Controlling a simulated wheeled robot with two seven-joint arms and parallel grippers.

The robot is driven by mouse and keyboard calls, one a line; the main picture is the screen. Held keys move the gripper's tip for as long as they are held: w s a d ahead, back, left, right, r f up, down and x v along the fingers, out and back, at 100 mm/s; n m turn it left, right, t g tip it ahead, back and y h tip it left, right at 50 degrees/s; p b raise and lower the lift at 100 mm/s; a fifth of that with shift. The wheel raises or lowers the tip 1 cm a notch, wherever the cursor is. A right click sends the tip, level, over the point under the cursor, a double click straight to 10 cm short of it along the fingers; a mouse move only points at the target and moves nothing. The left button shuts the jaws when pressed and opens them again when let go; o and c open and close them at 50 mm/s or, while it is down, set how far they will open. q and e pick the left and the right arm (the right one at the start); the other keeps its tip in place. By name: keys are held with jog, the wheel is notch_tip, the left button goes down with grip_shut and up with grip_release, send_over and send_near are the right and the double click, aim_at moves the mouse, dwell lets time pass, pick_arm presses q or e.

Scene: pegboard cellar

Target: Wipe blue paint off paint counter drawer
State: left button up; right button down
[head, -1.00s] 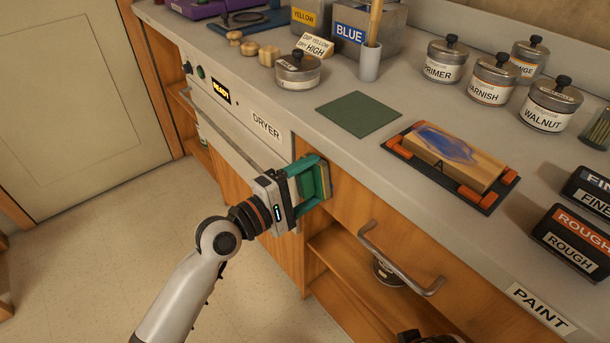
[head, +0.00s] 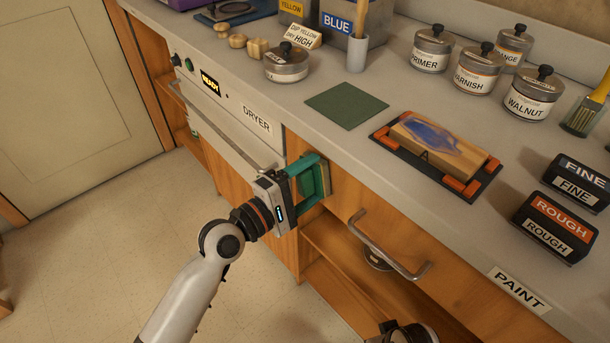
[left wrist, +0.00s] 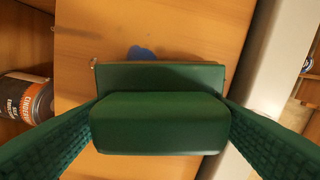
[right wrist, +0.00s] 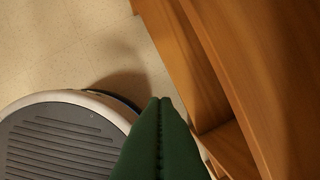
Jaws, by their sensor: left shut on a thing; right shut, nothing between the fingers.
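The paint counter drawer front (head: 345,203) is orange wood with a metal bar handle (head: 388,246). My left gripper (head: 312,180) is shut on a green block-shaped wiper (left wrist: 160,122), held at the drawer front's left end. I cannot tell whether the wiper touches the wood. In the left wrist view a blue paint spot (left wrist: 140,53) shows on the wood just beyond the wiper's edge; part of it may be hidden. In the head view the spot is hidden. My right gripper (right wrist: 160,102) is shut and empty in the right wrist view, low beside the cabinet.
The counter above holds a green mat (head: 346,106), a board with blue paint (head: 432,135) in a dark tray, lidded tins (head: 432,50) and sanding blocks (head: 553,228). The dryer (head: 230,115) is at left. An open shelf (head: 335,262) lies below the drawer.

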pick_arm(q)
jog(key=shift+s+d+p, duration=0.65)
jog(key=shift+s+p, duration=0.05)
jog(key=shift+s, duration=0.1)
jog(key=shift+w, duration=0.1)
pick_arm(e)
notch_tip(320, 180, down, 7)
jog(key=s, duration=0.2)
pick_arm(q)
jog(key=shift+w+a+f+b, duration=0.1)
jog(key=shift+w+a+b, duration=0.25)
jog(key=shift+w+a, duration=0.55)
jog(key=shift+w+a+b, duration=0.3)
jog(key=shift+w+a, duration=0.05)
jog(key=shift+w, duration=0.3)
jog(key=shift+w+a+b, duration=0.4)
jog(key=shift+w+a, duration=0.1)
jog(key=shift+w, duration=0.2)
jog(key=shift+w+a+b, duration=0.35)
jog(key=shift+w+a, duration=0.1)
jog(key=shift+w, duration=0.25)
pick_arm(e)
notch_tip(320, 180, up, 12)
jog(key=w, duration=0.2)
jog(key=shift+f, duration=0.25)
pick_arm(q)
jog(key=shift+a, duration=0.1)
